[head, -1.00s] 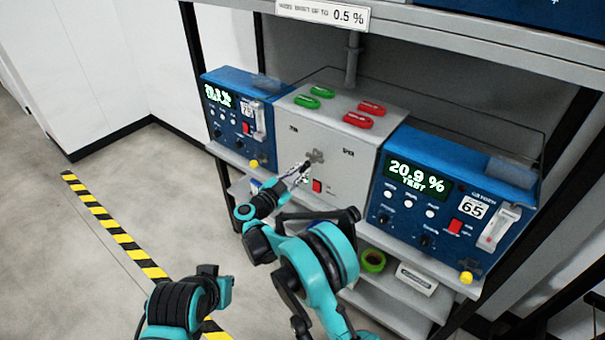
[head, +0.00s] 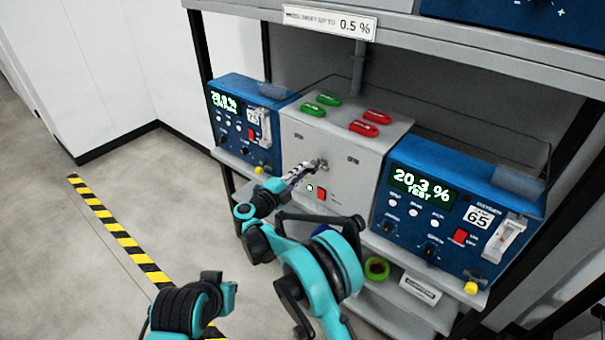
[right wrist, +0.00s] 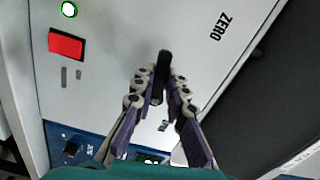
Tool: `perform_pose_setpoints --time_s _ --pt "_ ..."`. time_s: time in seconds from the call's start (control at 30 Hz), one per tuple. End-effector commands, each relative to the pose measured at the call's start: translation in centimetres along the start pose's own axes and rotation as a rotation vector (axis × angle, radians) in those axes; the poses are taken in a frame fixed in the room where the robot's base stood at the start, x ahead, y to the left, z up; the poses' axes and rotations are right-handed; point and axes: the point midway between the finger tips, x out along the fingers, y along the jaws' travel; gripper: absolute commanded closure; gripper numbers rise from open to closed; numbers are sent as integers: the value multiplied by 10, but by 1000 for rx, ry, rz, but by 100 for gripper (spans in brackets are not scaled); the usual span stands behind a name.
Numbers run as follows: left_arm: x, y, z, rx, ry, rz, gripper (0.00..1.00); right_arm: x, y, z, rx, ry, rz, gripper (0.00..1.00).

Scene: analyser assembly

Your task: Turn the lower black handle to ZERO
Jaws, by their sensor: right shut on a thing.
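The black handle (right wrist: 164,70) stands out from the front of the light grey box (right wrist: 130,22). In the right wrist view it is nearly upright, tilted slightly right at its top, and does not point straight at the ZERO label (right wrist: 221,27). My right gripper (right wrist: 160,84) is shut on the handle, one finger on each side. In the head view the right gripper (head: 304,172) reaches the handle (head: 321,164) from the left and partly hides it. My left gripper is not in view; only part of that arm shows at bottom left.
Blue analysers stand left (head: 240,122) and right (head: 450,205) of the box; the right display reads 20.3 %. A red switch (head: 321,194) and lit lamp (head: 310,188) sit below the handle. Green and red clips lie on top. Green tape (head: 376,269) is on the shelf below.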

Motion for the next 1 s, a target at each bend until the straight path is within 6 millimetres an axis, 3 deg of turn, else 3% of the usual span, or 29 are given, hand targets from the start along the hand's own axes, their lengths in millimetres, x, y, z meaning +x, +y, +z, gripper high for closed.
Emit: perform_pose_setpoints --time_s 0.33,0.9,0.93,1.0 --pt "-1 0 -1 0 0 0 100 1 -5 -1 148 1 -1 100" --pt "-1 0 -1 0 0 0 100 1 -6 -1 178 1 -1 100" --pt "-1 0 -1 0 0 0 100 1 -6 -1 178 1 -1 82" --pt "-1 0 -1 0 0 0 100 1 -6 -1 177 1 -1 66"
